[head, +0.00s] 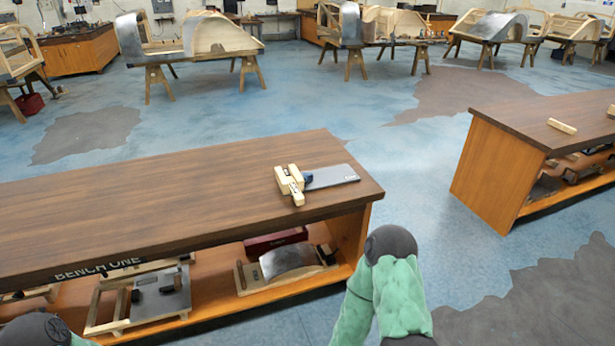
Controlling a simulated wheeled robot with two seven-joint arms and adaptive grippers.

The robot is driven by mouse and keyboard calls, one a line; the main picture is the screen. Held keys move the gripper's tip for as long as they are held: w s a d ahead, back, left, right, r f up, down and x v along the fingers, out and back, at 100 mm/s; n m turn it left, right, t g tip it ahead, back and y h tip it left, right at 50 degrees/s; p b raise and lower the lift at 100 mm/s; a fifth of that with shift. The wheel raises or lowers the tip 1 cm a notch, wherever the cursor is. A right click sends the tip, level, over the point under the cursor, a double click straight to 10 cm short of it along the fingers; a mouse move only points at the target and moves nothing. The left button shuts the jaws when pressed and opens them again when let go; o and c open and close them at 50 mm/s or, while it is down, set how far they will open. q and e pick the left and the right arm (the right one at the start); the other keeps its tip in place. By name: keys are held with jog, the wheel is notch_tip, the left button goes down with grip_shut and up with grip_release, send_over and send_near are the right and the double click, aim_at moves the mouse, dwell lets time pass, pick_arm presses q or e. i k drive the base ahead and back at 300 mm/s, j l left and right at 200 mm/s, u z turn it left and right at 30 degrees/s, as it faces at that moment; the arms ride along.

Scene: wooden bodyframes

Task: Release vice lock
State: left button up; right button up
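A small vice (290,184) made of pale cream blocks sits on the brown bench top (150,205), near its right end. A flat grey plate (335,177) lies against its right side, with a small dark blue part between them. The lock is too small to make out. Only a dark joint and a bit of green of my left arm show at the bottom left. Neither gripper is in view.
The bench's lower shelf holds wooden frames (107,309), a curved metal piece on a wooden base (287,262) and a red box (275,241). A second bench (530,135) stands at right, with open floor between. Wooden bodyframes on trestles line the back.

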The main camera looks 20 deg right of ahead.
aim_at(309, 177)
jog(key=i+l, duration=0.9)
jog(key=l, duration=0.25)
jog(key=i+l, duration=0.45)
jog(key=l, duration=0.1)
